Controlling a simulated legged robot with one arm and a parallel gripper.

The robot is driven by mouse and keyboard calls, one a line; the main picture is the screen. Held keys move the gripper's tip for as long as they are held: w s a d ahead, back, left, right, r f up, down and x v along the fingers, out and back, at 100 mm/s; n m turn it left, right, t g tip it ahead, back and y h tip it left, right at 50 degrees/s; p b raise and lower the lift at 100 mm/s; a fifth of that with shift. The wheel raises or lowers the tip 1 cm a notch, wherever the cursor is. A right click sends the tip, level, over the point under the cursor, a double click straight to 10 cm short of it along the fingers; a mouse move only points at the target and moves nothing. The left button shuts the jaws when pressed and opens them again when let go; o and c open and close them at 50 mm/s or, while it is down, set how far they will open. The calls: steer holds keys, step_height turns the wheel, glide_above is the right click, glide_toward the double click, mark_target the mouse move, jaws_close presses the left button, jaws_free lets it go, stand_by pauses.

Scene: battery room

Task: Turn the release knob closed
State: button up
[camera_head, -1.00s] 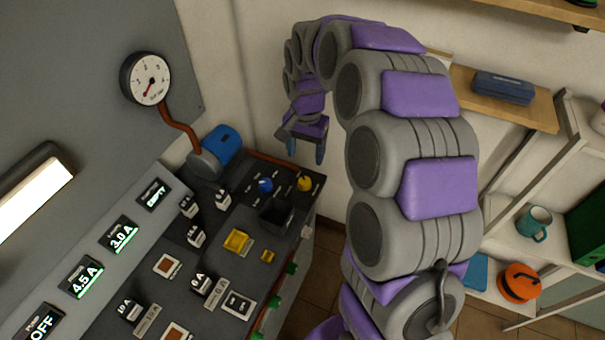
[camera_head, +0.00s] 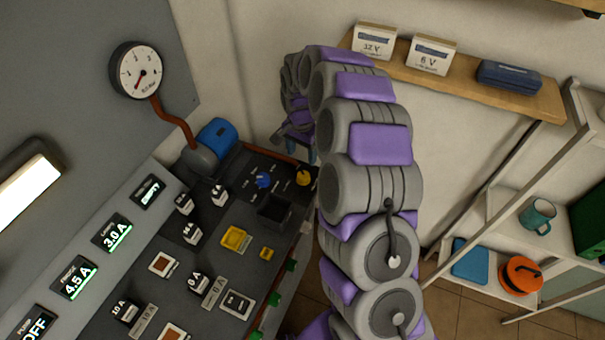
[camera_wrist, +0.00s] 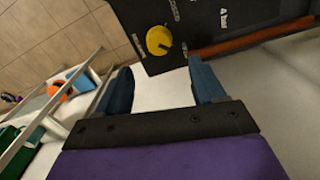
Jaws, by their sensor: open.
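A yellow knob (camera_head: 303,177) sits at the far right corner of the dark control panel (camera_head: 200,260). A blue knob (camera_head: 263,180) sits just left of it. I cannot read which label marks the release knob. In the wrist view the yellow knob (camera_wrist: 158,40) shows ahead of the fingertips, with a dark pointer mark and blurred lettering around it. My gripper (camera_head: 296,150) is beyond and above that corner, partly hidden by my arm. In the wrist view my gripper (camera_wrist: 160,82) is open and empty, its blue fingers apart and not touching the knob.
A red-brown rail (camera_wrist: 250,38) runs along the panel edge by the yellow knob. A blue motor (camera_head: 217,138) and gauge (camera_head: 136,70) are at the back. Shelves (camera_head: 490,200) stand at right.

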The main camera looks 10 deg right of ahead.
mark_target(303, 175)
step_height(303, 175, down, 10)
steer(key=shift+s+r+b, duration=0.15)
steer(key=shift+b, duration=0.65)
steer(key=shift+d, duration=0.1)
steer(key=c, duration=1.1)
steer(key=shift+o, duration=0.2)
